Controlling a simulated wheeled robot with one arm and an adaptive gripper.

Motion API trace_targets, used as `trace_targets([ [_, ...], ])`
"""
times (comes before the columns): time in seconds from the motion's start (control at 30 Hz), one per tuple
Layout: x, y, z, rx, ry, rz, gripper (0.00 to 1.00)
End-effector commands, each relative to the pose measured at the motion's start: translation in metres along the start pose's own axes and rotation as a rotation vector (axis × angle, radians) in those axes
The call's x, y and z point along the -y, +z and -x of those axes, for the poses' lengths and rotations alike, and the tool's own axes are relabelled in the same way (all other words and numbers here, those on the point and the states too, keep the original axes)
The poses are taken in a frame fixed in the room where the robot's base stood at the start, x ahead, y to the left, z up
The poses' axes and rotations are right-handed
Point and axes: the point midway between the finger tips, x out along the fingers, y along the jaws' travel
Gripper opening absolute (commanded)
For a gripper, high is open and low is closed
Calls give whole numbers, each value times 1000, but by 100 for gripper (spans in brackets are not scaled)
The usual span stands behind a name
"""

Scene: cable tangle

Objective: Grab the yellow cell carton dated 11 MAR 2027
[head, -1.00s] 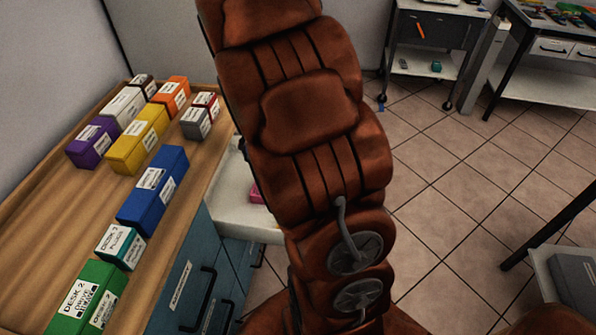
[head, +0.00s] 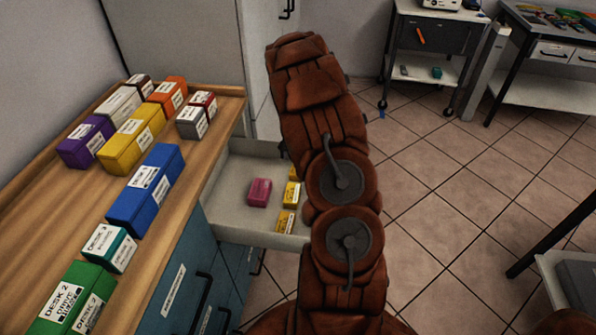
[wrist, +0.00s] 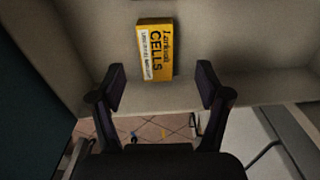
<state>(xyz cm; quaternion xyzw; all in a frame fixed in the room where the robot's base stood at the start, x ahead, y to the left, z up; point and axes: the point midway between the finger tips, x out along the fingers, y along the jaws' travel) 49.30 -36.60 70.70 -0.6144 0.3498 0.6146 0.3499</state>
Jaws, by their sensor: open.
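In the wrist view a yellow carton (wrist: 158,48) marked CELLS lies in a pale drawer, with a white label strip whose date is too small to read. My gripper (wrist: 162,86) is open and empty, its fingers apart on the near side of this carton and not touching it. In the head view several small yellow cartons (head: 291,194) sit in the open drawer (head: 226,221), partly hidden by my arm. I cannot tell which one the wrist view shows. My gripper is hidden in the head view.
A pink box (head: 260,192) lies in the drawer left of the yellow cartons. The wooden counter (head: 60,235) beside it holds several labelled boxes, including a larger yellow box (head: 131,139) and a blue box (head: 147,189). Tiled floor (head: 450,190) is open to the right.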

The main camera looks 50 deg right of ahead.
Motion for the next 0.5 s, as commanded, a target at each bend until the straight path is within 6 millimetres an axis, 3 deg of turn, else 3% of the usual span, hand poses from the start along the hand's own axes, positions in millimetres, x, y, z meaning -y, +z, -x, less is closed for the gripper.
trace_targets([
  [0.27,-1,0,-20,0,-1,0,76],
  [0.5,-6,-1,-49,4,1,1,76],
])
